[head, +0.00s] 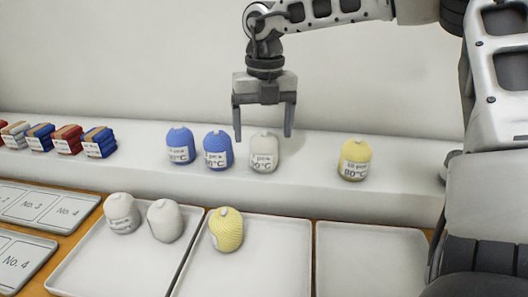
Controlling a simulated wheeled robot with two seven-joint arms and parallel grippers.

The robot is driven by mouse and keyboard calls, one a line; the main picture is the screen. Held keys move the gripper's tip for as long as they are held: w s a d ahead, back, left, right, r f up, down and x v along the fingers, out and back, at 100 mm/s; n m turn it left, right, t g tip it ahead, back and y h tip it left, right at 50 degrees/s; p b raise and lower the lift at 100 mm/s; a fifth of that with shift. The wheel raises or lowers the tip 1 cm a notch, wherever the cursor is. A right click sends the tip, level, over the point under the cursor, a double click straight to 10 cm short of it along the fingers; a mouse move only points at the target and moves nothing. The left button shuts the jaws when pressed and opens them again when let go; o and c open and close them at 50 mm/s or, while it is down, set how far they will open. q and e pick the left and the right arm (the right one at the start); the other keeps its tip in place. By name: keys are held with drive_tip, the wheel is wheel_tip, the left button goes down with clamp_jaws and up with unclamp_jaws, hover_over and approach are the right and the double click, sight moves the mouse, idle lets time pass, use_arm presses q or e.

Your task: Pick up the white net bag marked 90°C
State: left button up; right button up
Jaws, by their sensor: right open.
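A white net bag (264,153) with a label ending in 0°C stands on the white ledge (310,179); part of its label is too small to read. My right gripper (265,136) points down above it, its open fingers to either side of the bag's top. I cannot tell whether they touch it. Two more white bags, one at the left (122,213) and one beside it (165,220), sit in the left tray; I cannot read a temperature on them. My left gripper is not in view.
Two blue bags, one (180,146) and another (218,151), stand left of the white bag, the second close by. A yellow bag (354,160) stands to its right. Another yellow bag (227,230) is in the middle tray (270,270). The right tray (370,262) is empty. Folded bundles (67,140) lie at left.

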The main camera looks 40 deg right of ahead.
sight(264, 150)
drive_tip(key=shift+f+p, duration=0.4)
drive_tip(key=shift+f, duration=2.4)
drive_tip(key=c, duration=1.1)
